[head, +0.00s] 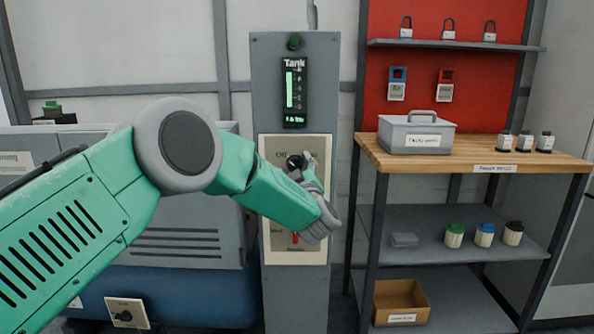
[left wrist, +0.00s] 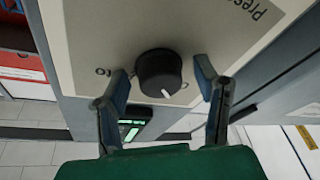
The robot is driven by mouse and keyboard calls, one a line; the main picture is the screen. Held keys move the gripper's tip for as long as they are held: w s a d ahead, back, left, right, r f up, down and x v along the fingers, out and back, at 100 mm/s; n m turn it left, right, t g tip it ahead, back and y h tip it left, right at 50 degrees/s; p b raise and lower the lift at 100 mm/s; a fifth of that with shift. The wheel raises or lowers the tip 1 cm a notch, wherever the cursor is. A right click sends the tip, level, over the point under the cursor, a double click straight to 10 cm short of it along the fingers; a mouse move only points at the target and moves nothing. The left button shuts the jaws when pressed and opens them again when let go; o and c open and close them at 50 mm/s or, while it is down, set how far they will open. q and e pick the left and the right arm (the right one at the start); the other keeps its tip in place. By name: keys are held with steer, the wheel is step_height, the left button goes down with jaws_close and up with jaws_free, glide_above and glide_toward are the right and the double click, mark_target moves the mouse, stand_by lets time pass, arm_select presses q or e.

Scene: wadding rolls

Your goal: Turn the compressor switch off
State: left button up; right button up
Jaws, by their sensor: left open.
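The compressor switch is a round black knob (head: 294,161) on a beige panel (head: 290,252) on the grey column, beside a label reading "Off". In the left wrist view the knob (left wrist: 160,70) shows close up with a white pointer mark on its face. My left gripper (head: 304,165) is at the panel, open, and hides part of it in the head view. In the left wrist view its two fingers (left wrist: 163,82) stand on either side of the knob with gaps to it. A label beside the knob is partly hidden by one finger. My right gripper is not in view.
A tank gauge (head: 294,92) with a green bar sits above the panel. A wooden-topped workbench (head: 480,160) with a grey toolbox (head: 416,134) stands to the right. A grey machine with a blue tank (head: 185,295) stands on the left behind my arm.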

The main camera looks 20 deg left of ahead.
arm_select(q)
steer(key=v, duration=1.2)
steer(key=shift+f, duration=0.2)
steer(key=s+a+f+m+g+h+p, duration=0.1)
steer(key=s+f+m+g+h+p, duration=0.4)
steer(key=f, duration=0.9)
steer(key=s+a+f+m+g+h+p, duration=0.1)
steer(key=s+a+f+m+g+h, duration=0.15)
steer(key=s+f, duration=0.45)
steer(key=s+a+f+m+g+h+p, duration=0.15)
steer(key=s+f+m, duration=0.25)
steer(key=s, duration=0.6)
steer(key=s+a+f+m+g+p, duration=0.1)
steer(key=s+a+g, duration=0.2)
steer(key=s, duration=0.9)
steer(key=s+a+f+m+g+p, duration=0.1)
steer(key=s+a+g, duration=0.2)
steer(key=s, duration=1)
steer(key=shift+s+g+h, duration=0.2)
steer(key=shift+g+h, duration=0.2)
steer(key=shift+g, duration=0.7)
